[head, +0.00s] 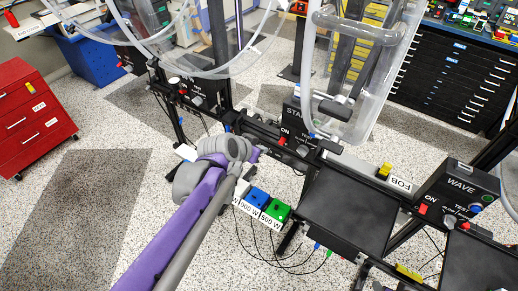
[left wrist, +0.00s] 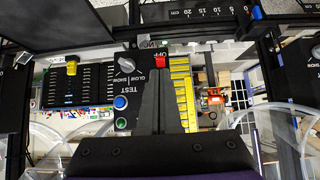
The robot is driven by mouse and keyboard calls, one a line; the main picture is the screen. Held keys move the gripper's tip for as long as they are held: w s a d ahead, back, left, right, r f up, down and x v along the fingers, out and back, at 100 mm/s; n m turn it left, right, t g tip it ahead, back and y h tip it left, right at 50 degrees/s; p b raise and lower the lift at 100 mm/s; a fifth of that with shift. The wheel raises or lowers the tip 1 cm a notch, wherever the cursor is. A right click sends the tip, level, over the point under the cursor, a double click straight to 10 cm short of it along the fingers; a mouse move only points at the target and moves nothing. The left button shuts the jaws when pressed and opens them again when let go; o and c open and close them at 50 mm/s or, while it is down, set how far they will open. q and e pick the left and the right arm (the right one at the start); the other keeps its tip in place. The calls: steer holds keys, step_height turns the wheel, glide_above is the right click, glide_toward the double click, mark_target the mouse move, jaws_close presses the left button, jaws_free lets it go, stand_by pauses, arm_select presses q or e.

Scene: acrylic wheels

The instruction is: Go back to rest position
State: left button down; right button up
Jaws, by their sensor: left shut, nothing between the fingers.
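My left arm (head: 185,220), purple and grey, comes in from the lower left of the head view. Its gripper (head: 254,153) is at the rail of the black stand, close to a black control box with a red switch (head: 283,141). In the left wrist view the dark fingers (left wrist: 158,85) are together with nothing between them. They lie in front of a black control box (left wrist: 140,75) with a red switch, a grey knob, and blue and green buttons. I cannot tell whether the fingertips touch it. My right gripper is in neither view.
Large clear acrylic wheels (head: 372,80) stand over the black rail. Blue and green boxes (head: 274,212) with cables hang below it. A WAVE box (head: 458,192) and black tray (head: 345,210) are at the right. A red drawer cabinet (head: 30,115) stands left; open floor lies between.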

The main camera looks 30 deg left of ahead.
arm_select(q)
steer(key=shift+w, duration=0.25)
steer(key=s+d+f+g, duration=0.2)
steer(key=s+d+f, duration=0.1)
steer(key=s, duration=0.6)
steer(key=s+d+f+n+g, duration=0.1)
steer(key=s+d, duration=0.4)
steer(key=s, duration=0.5)
step_height(320, 180, down, 3)
steer(key=shift+r+g+y, duration=0.2)
steer(key=shift+g+y, duration=0.2)
steer(key=shift+g, duration=0.1)
